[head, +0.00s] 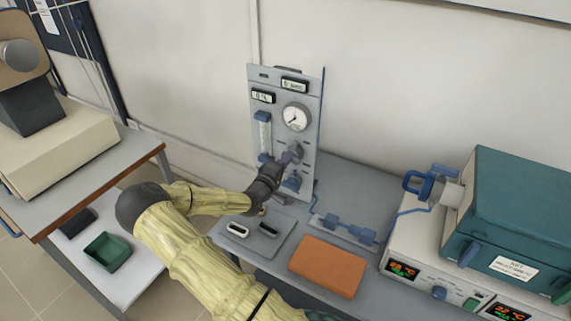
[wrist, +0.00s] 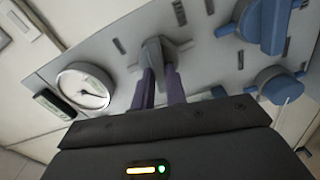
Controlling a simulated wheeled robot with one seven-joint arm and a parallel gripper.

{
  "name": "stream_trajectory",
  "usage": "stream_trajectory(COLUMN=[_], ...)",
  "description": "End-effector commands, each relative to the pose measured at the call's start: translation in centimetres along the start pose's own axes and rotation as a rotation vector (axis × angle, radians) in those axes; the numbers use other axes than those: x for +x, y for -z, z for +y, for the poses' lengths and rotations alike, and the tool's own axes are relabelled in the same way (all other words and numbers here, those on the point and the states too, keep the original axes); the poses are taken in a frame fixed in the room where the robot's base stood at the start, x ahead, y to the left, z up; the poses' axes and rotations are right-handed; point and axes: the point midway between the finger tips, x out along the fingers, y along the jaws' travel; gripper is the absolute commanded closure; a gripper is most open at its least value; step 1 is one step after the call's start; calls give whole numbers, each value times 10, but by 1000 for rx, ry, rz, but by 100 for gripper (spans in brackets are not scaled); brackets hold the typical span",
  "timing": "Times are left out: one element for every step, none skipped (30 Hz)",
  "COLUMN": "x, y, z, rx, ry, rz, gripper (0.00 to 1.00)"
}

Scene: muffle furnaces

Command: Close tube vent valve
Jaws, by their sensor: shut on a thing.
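An upright grey gas panel (head: 258,92) stands at the back of the bench against the wall. A grey valve handle (head: 298,148) sits on it below the round gauge. My gripper (head: 288,158) reaches the panel front. In the wrist view, my gripper's two purple-grey fingers (wrist: 160,76) are shut on the grey valve handle (wrist: 166,48). The fingertips partly cover the handle, and I cannot read its exact turn or label. Blue knobs (wrist: 279,86) sit to the right of the handle in the wrist view.
The dial gauge (head: 295,117) and flow tube (head: 264,132) are close to my gripper. A small tray (head: 262,246), an orange block (head: 328,266) and blue fittings (head: 349,231) lie on the bench. A teal furnace (head: 520,190) stands at right.

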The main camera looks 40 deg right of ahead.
Motion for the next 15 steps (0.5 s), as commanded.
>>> stream_trajectory(x=[-1, -1, -1, -1, -1, -1, -1, -1, -1, -1, -1, -1, -1, -1, -1], y=[2, 2, 2, 2, 2, 2, 2, 2, 2, 2, 2, 2, 2, 2, 2], z=[-3, -3, -3, -3, -3, -3, -3, -3, -3, -3, -3, -3, -3, -3, -3], rx=[-36, -56, -81, -98, -114, -133, -146, -157, -169, -177, -184, -191, -195, -199, -202], ry=[2, 2, 2, 1, 1, 2, 2, 3, 2, 2, 2, 2, 2, 2, 2], rz=[5, 5, 5, 5, 6, 6, 6, 5, 5, 5, 5, 5, 5, 5, 5], gripper=[100, 100, 100, 100, 100, 100, 100, 100, 100, 100, 100, 100, 100, 100, 100])
